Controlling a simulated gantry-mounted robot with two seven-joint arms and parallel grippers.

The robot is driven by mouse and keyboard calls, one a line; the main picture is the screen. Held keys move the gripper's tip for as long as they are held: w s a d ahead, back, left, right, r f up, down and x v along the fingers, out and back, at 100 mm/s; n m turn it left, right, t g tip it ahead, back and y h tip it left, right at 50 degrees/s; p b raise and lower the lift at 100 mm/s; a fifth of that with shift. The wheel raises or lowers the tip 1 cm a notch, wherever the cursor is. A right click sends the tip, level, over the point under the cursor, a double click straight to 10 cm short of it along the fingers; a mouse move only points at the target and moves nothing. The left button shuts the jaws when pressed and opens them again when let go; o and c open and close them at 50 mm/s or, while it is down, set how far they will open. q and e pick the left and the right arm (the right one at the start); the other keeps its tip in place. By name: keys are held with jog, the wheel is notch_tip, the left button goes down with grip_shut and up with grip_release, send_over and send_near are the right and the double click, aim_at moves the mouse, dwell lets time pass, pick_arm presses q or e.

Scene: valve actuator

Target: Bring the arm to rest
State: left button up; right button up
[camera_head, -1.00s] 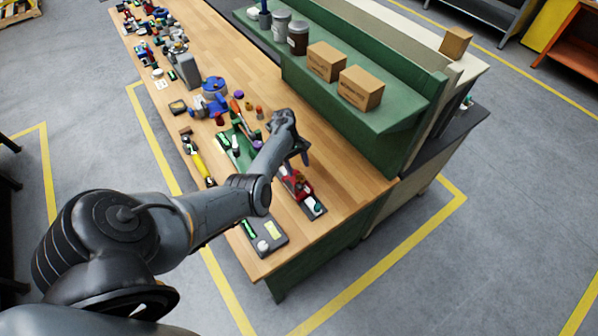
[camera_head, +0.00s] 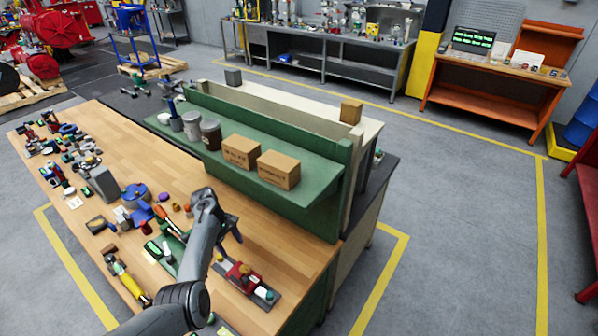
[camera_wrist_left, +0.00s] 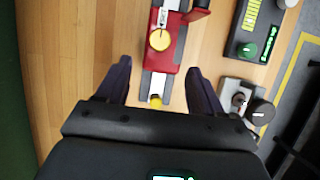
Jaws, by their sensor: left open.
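My left arm (camera_head: 196,270) reaches in from the bottom of the head view over the wooden workbench (camera_head: 170,150). Its gripper (camera_head: 232,238) hangs above the bench, just behind a red device on a dark base (camera_head: 243,278). In the left wrist view the gripper (camera_wrist_left: 159,68) has its two dark fingers spread wide with nothing held between them. The red device (camera_wrist_left: 160,62), with a yellow knob, lies below and beyond the fingers, apart from them as far as I can tell. My right gripper is not in view.
A green shelf (camera_head: 320,180) with cardboard boxes (camera_head: 279,169) and jars stands behind the gripper. Tools and a blue valve part (camera_head: 136,194) crowd the bench's left side. A dark box with a green knob (camera_wrist_left: 248,48) lies at right in the wrist view.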

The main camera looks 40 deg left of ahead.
pick_arm(q)
jog(key=s+d+r+m+t+y+p, duration=0.1)
jog(key=s+d+r+m, duration=0.3)
jog(key=d, duration=0.8)
jog(key=s+d+r+m+t+y+p, duration=0.1)
jog(key=s+d+r+m+p, duration=0.1)
jog(key=s+d+r+m, duration=0.2)
jog(key=s+d+r+m+t+y+p, duration=0.1)
jog(key=s+d+r+m, duration=0.3)
jog(key=s+d+m, duration=0.5)
jog(key=d+m+y+p, duration=0.1)
jog(key=d+m, duration=0.3)
jog(key=d, duration=0.7)
jog(key=shift+s+d+r, duration=0.3)
jog(key=shift+d+r, duration=0.05)
